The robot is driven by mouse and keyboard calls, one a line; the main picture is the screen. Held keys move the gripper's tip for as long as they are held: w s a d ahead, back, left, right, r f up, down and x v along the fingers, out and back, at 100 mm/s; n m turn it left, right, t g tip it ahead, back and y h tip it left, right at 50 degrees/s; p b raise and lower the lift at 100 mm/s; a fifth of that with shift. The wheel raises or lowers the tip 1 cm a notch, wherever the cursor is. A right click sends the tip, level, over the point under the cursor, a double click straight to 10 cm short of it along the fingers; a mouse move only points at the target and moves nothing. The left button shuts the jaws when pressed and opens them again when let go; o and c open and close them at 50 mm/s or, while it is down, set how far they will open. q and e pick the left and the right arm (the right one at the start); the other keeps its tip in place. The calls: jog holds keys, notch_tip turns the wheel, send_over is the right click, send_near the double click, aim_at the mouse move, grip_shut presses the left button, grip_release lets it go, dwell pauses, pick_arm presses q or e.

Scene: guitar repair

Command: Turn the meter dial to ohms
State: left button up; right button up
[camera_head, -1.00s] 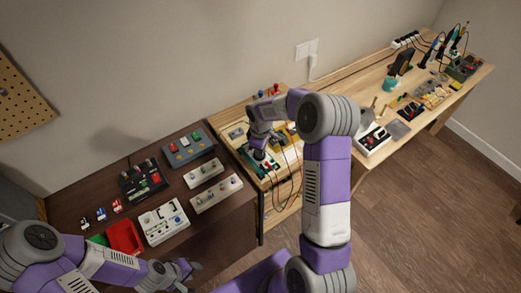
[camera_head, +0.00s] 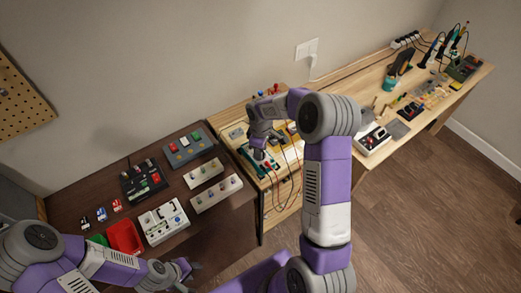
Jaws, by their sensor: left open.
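A device with a dark green edge and a pale face, which looks like the meter (camera_head: 270,165), lies on the light wood bench in the middle. Its dial cannot be made out. My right gripper (camera_head: 260,154) points down over this device, at or just above its face. Its fingers are too small and dark to show whether they are open or shut, or whether they touch the dial. My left gripper (camera_head: 188,271) is open and empty at the bottom, in front of the dark table and away from the meter.
Red and dark leads (camera_head: 291,187) hang by the meter at the bench's front edge. The dark table (camera_head: 222,222) holds a red tray (camera_head: 124,237), a white pedal box (camera_head: 164,221) and several other boxes. A white-and-black box (camera_head: 372,141) and tools stand on the right bench.

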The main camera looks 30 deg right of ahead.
notch_tip(320, 180, up, 7)
jog(key=shift+r, duration=0.1)
dwell(0.7)
